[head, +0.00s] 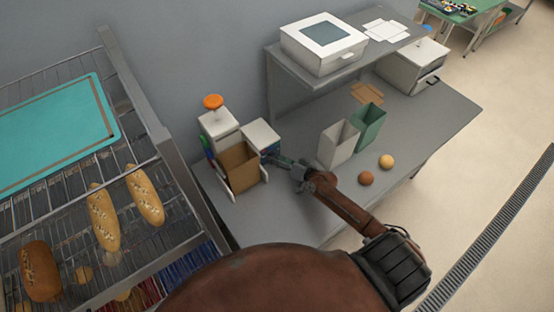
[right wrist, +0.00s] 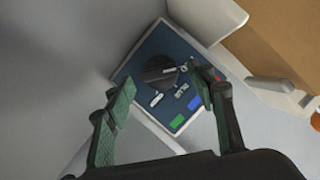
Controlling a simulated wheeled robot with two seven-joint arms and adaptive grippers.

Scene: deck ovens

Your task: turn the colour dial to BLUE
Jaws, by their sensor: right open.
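The colour dial (right wrist: 158,72) is a round black knob on a dark blue panel (right wrist: 140,58) in the right wrist view. A white mark on the knob runs toward the right. In the head view the right gripper (head: 281,162) is at the white machine (head: 262,135). My left gripper is not in view.
A brown box (head: 240,168) stands beside the panel. A white bin (head: 337,145), a green bin (head: 369,125) and two balls (head: 366,178) are on the grey table (head: 420,120). A wire rack (head: 60,165) with bread stands at left.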

